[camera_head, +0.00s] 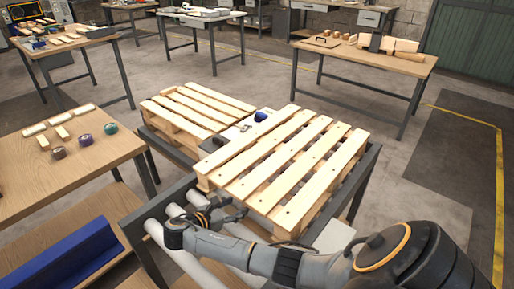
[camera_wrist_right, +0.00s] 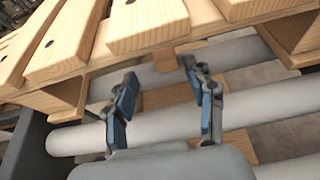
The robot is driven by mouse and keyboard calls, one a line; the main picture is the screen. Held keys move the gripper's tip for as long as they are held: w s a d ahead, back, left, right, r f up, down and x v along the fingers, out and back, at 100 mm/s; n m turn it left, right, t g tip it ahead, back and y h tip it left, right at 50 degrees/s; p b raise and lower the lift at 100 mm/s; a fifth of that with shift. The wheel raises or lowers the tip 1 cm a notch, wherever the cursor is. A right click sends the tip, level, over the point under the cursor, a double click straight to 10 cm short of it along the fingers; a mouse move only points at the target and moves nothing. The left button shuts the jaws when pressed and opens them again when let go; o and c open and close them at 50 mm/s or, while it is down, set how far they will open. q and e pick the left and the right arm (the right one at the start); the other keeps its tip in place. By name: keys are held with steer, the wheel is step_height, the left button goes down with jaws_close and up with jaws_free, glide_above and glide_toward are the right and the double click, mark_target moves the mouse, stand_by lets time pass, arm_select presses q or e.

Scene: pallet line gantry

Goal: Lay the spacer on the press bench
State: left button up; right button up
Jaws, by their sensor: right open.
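My right gripper (camera_head: 232,207) is low at the near edge of the wooden pallet (camera_head: 290,165), above the rollers. In the right wrist view its two blue-padded fingers (camera_wrist_right: 160,78) are apart with nothing held between them. A piece of wood (camera_wrist_right: 168,97) shows beyond the fingers, between the rollers; I cannot tell whether it is the spacer. Several small pale wood blocks (camera_head: 62,132) lie on the left table (camera_head: 100,158). No bench is plainly marked as the press bench. My left gripper is not in view.
The pallet lies on a roller frame (camera_head: 168,212), with a second pallet (camera_head: 190,112) behind it. A dark blue object (camera_head: 261,117) lies between them. A bench (camera_head: 385,67) at the back right bears wooden pieces. A blue bar (camera_head: 70,265) is at the lower left.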

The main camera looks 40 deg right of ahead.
mark_target(246, 203)
steer(key=shift+d+f, duration=0.15)
steer(key=shift+d, duration=0.35)
steer(key=x, duration=0.4)
steer(key=shift+s+d, duration=0.3)
steer(key=shift+s, duration=0.05)
steer(key=shift+d, duration=0.15)
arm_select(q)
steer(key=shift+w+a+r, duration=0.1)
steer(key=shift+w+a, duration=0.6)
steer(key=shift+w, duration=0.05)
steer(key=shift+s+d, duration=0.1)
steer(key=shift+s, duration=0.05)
arm_select(e)
jaws_close()
